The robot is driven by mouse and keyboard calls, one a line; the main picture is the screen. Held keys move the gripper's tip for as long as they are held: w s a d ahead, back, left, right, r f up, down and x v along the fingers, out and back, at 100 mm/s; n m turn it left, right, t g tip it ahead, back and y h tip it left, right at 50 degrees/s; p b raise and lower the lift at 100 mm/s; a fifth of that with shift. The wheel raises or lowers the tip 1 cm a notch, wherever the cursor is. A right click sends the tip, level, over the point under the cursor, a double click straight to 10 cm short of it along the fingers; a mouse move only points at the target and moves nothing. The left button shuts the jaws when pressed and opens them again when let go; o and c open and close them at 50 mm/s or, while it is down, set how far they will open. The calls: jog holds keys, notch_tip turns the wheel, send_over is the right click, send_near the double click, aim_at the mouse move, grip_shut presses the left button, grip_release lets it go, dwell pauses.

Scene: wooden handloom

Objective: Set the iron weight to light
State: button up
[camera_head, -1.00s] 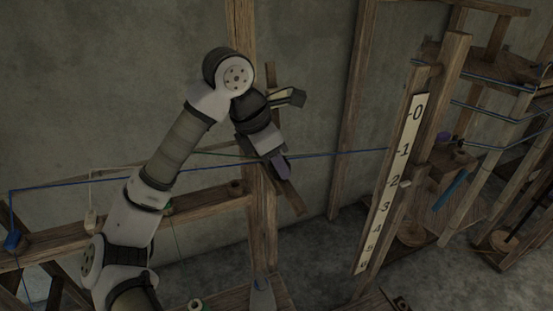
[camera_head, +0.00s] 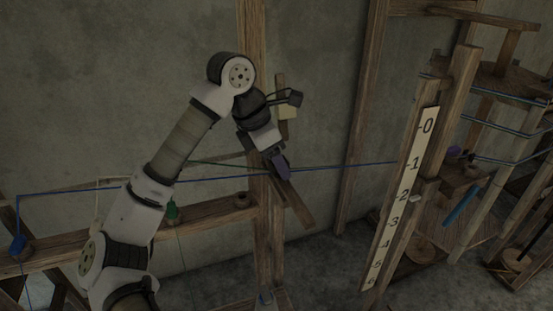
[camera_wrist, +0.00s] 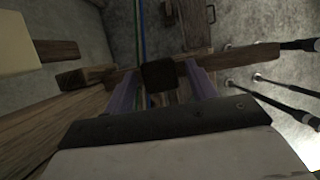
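My gripper (camera_head: 281,170) is by the tilted wooden lever (camera_head: 297,205) on the upright post in the head view. In the wrist view its two purple fingers (camera_wrist: 163,82) are apart. A dark square block (camera_wrist: 158,76), which looks like the iron weight, shows between the fingers against the wooden bar (camera_wrist: 255,55). Gaps show on both sides of the block, so the fingers do not appear to grip it. In the head view the gripper hides the block. No "light" marking is visible.
A numbered scale board (camera_head: 411,180) stands to the right, with a small pale peg (camera_head: 415,198) near 2. A blue cord (camera_head: 340,166) runs across just behind or beside the gripper. A wooden rail (camera_head: 215,207) carries spools at left.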

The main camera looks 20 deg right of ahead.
jog(key=shift+r, duration=0.1)
jog(key=b+v, duration=0.2)
jog(key=v, duration=1.1)
jog(key=shift+a+r, duration=0.2)
jog(key=shift+r, duration=0.05)
